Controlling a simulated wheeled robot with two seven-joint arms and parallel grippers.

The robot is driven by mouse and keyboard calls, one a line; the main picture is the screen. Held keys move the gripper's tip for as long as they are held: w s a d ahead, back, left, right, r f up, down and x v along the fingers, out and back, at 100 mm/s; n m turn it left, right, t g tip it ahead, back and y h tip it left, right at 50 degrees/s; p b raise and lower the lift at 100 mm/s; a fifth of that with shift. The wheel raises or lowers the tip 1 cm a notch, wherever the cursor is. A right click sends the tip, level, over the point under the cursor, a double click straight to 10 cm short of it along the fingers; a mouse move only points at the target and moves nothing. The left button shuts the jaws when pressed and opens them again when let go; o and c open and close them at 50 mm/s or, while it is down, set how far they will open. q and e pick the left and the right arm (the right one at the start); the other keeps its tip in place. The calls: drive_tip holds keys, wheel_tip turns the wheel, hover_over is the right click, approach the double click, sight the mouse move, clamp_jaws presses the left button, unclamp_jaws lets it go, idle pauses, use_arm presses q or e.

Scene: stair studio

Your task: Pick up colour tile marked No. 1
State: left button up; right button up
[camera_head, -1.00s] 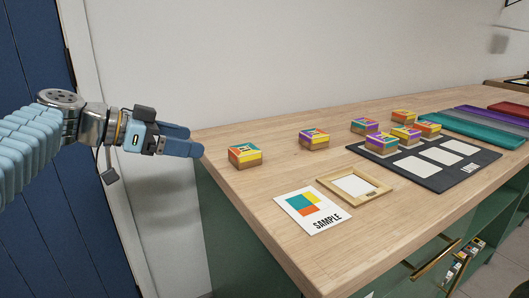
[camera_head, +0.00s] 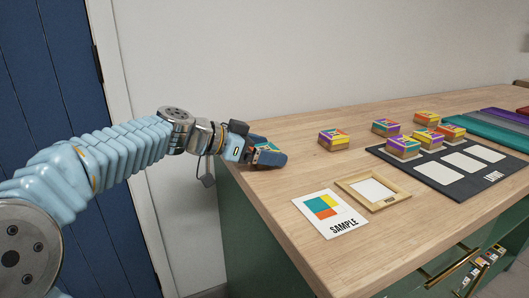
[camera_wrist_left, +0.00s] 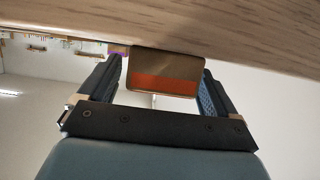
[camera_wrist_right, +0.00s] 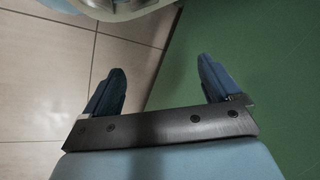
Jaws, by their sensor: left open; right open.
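My left gripper (camera_head: 272,153) is at the table's left end, its open fingers around the nearest colour tile (camera_head: 263,144), a block partly hidden by them. In the left wrist view this tile (camera_wrist_left: 165,80) shows an orange-red band and wood-brown faces between the open fingers, close to the right one; whether they touch I cannot tell. No number can be read on it. Another tile (camera_head: 333,139) stands alone to its right. My right gripper (camera_wrist_right: 160,80) is open and empty, beside a green surface and above the tiled floor.
On the wooden table (camera_head: 300,165) lie a sample card (camera_head: 330,214), a wooden frame (camera_head: 373,189) and a dark board (camera_head: 440,175) with pale squares. Several more tiles (camera_head: 404,147) stand on and behind the board. Coloured trays (camera_head: 490,130) lie at the right. A wall rises behind.

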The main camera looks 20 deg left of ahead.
use_arm(q)
drive_tip(key=c, duration=1.1)
drive_tip(key=shift+r, duration=0.1)
